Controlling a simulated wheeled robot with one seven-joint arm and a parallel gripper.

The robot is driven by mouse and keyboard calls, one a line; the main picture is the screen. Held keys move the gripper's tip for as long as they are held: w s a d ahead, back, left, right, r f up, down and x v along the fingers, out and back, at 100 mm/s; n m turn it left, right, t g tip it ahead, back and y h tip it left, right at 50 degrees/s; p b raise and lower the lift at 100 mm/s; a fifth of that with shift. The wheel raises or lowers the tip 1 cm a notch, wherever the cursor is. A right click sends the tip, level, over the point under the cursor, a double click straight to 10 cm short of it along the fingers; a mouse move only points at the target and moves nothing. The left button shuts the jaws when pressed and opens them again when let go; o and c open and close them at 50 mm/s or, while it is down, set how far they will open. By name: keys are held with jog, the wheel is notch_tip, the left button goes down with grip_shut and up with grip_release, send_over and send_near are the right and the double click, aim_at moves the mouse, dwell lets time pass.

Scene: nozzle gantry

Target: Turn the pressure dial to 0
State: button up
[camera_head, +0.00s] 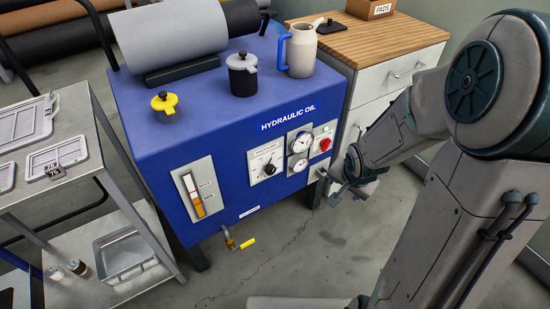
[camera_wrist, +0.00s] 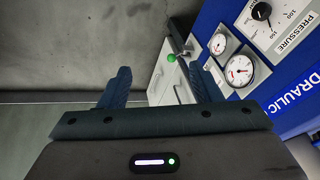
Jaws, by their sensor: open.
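The pressure dial (camera_head: 269,170) is a small black knob on a white scale plate on the front of the blue hydraulic oil cabinet (camera_head: 165,150). It also shows at the top right of the wrist view (camera_wrist: 262,12), beside the word PRESSURE, partly cut off by the frame edge. Its exact setting is too small to read. My gripper (camera_head: 331,188) is open and empty, to the right of the dial and slightly lower, past the gauges. In the wrist view its two dark fingers (camera_wrist: 161,86) stand wide apart, with the dial off to their upper right.
Two round gauges (camera_head: 299,153) sit between the dial and my gripper, with a red knob (camera_head: 325,144) beside them. A sight glass (camera_head: 195,190) is left of the dial. A yellow-handled valve (camera_head: 238,243) sticks out below. The floor before the cabinet is clear.

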notch_tip(320, 180, down, 9)
jog(key=w+a+m+y+b, duration=0.2)
jog(key=m+t+y+b, duration=0.8)
jog(key=m+t+b, duration=0.35)
jog(key=m, duration=0.85)
send_near(272, 171)
jog(key=shift+g, duration=0.35)
jog(key=b+x, duration=0.1)
jog(key=x, duration=0.7)
jog(key=shift+w+r+b, duration=0.15)
jog(key=shift+w+b, duration=0.15)
jog(key=c, duration=1)
